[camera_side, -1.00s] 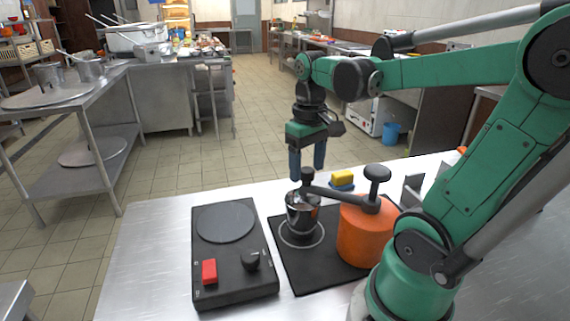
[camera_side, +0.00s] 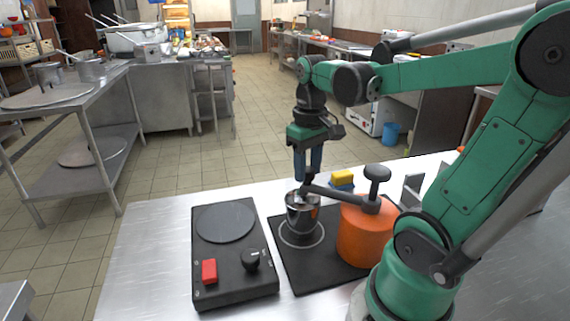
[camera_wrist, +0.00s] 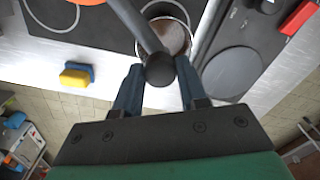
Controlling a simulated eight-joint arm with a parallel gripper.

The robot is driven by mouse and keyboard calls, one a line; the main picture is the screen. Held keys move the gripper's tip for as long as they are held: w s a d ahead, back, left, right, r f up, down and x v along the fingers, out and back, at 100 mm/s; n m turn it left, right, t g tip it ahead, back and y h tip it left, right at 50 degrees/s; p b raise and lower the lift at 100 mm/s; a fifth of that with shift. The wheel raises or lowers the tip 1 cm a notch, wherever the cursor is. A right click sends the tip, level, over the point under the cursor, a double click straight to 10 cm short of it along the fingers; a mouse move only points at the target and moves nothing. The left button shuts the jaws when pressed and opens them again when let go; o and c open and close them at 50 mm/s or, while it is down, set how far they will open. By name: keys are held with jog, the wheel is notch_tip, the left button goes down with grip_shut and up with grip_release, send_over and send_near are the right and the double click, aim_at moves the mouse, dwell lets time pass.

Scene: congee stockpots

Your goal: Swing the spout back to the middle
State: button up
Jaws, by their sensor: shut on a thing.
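The orange dispenser (camera_side: 362,236) stands on a black mat (camera_side: 300,270) and has a dark plunger knob (camera_side: 377,173) on top. Its dark spout (camera_side: 335,193) reaches left over a small metal pot (camera_side: 302,214). My gripper (camera_side: 307,178) points down at the spout's outer end, its blue fingers close together. In the wrist view the round knob at the spout's end (camera_wrist: 160,70) sits between the fingertips of my gripper (camera_wrist: 159,66), and the pot (camera_wrist: 172,28) shows beneath.
A hot plate (camera_side: 225,222) with a red switch (camera_side: 209,271) and a black dial (camera_side: 250,259) lies left of the mat. A yellow and blue sponge (camera_side: 342,178) lies behind the dispenser. The steel counter (camera_side: 155,250) is bare at left.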

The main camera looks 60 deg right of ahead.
jog(key=s+d, duration=0.3)
jog(key=d, duration=0.6)
jog(key=shift+s, duration=0.25)
dwell(1.3)
jog(key=shift+d, duration=0.1)
jog(key=o, duration=0.6)
notch_tip(320, 180, up, 7)
dwell(0.7)
